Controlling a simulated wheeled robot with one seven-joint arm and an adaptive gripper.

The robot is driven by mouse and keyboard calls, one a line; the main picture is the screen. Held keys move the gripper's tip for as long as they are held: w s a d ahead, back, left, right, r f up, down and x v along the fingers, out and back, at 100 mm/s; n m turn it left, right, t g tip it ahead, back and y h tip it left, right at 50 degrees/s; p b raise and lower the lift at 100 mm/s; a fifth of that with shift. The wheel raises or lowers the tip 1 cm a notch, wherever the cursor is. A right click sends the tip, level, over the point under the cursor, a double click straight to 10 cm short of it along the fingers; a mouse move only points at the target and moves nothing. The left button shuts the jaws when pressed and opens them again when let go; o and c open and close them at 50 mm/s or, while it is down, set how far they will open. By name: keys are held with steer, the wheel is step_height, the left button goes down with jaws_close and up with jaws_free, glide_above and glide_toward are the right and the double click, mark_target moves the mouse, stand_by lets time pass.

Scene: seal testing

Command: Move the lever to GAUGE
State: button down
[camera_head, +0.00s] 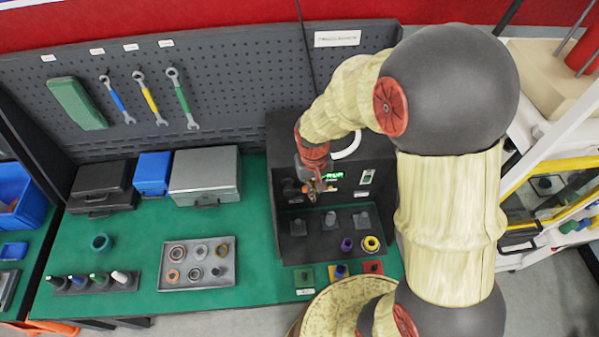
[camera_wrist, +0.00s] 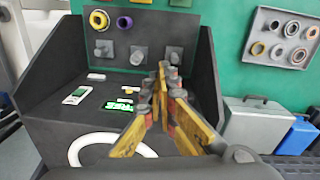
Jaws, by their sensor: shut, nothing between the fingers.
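The black test machine (camera_head: 330,225) stands at the right end of the green bench and also fills much of the wrist view (camera_wrist: 60,130). My gripper (camera_head: 318,190) is at its front panel, left of the lit green display (camera_head: 334,175). In the wrist view my gripper (camera_wrist: 163,68) is shut and empty, its tips together, and the display (camera_wrist: 118,104) is to their left. A dark knob-like shape (camera_head: 290,187) shows left of my gripper in the head view. I cannot tell whether it is the lever; the GAUGE label is not readable.
Pegs stand on the machine's lower shelf, with a purple ring (camera_head: 347,244) and a yellow ring (camera_head: 371,243). A white curved tube (camera_head: 346,148) is partly behind my arm. A tray of seals (camera_head: 197,284) and grey case (camera_head: 205,170) are left.

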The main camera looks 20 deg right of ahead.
steer(key=w+f+m+t, duration=0.1)
steer(key=w+f+t, duration=0.1)
steer(key=w, duration=0.8)
steer(key=shift+a+m+t, duration=0.3)
steer(key=shift+f, duration=0.15)
steer(key=shift+f, duration=0.1)
steer(key=p+x, duration=0.2)
steer(key=x, duration=0.7)
steer(key=shift+f, duration=0.4)
